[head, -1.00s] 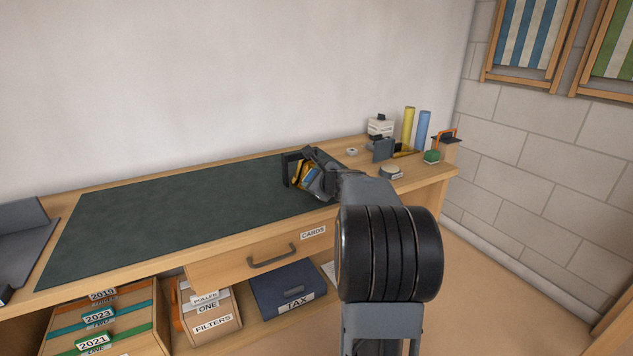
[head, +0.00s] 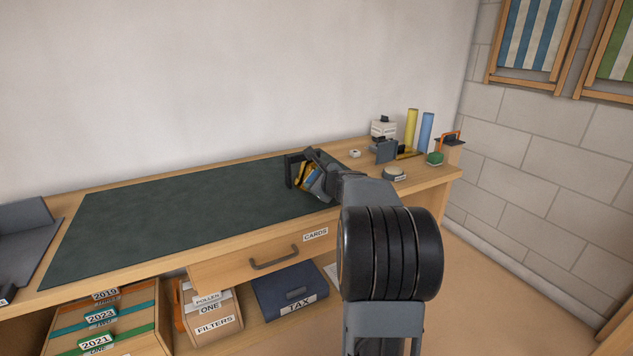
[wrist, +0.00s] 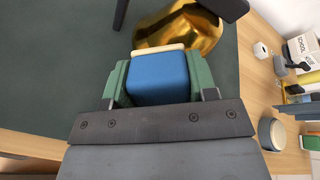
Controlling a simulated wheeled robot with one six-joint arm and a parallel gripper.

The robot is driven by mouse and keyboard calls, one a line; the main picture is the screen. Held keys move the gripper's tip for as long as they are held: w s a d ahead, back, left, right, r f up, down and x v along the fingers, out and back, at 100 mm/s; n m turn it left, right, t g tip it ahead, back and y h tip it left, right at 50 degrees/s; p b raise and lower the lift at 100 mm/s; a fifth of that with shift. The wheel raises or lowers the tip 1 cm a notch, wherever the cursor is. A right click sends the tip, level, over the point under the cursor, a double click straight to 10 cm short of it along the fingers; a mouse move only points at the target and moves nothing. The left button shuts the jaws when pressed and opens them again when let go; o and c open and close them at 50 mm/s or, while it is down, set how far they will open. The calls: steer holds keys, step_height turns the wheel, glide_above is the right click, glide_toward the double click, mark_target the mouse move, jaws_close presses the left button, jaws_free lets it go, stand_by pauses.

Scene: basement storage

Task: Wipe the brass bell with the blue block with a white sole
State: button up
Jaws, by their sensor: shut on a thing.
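My gripper (wrist: 160,76) is shut on the blue block (wrist: 157,80), with a green pad on each side of it. The block's pale sole (wrist: 157,50) faces away from the wrist, toward the brass bell (wrist: 190,29). The shiny gold bell is just beyond the sole, over the dark green mat. The sole overlaps the bell's edge in the wrist view; I cannot tell whether they touch. In the head view my gripper is at the mat's right end, where the blue block (head: 315,182) and gold of the bell (head: 303,173) show partly hidden.
The dark mat (head: 170,220) is clear to the left on the wooden bench. At the right end stand a round tin (head: 394,174), a grey upright piece (head: 386,151), yellow and blue rolls (head: 426,132) and a green item (head: 435,159). A wall is behind.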

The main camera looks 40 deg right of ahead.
steer(key=shift+x, duration=0.8)
steer(key=shift+d, duration=0.2)
steer(key=shift+s+d, duration=0.15)
steer(key=shift+d, duration=0.75)
steer(key=shift+s+d, duration=0.15)
steer(key=shift+d, duration=0.8)
steer(key=shift+a, duration=0.2)
steer(key=shift+w+a+b, duration=0.2)
steer(key=shift+a+b, duration=0.15)
steer(key=shift+a, duration=0.6)
steer(key=shift+w+a+b, duration=0.15)
steer(key=shift+a+b, duration=0.15)
steer(key=shift+a, duration=0.6)
steer(key=shift+v, duration=3.05)
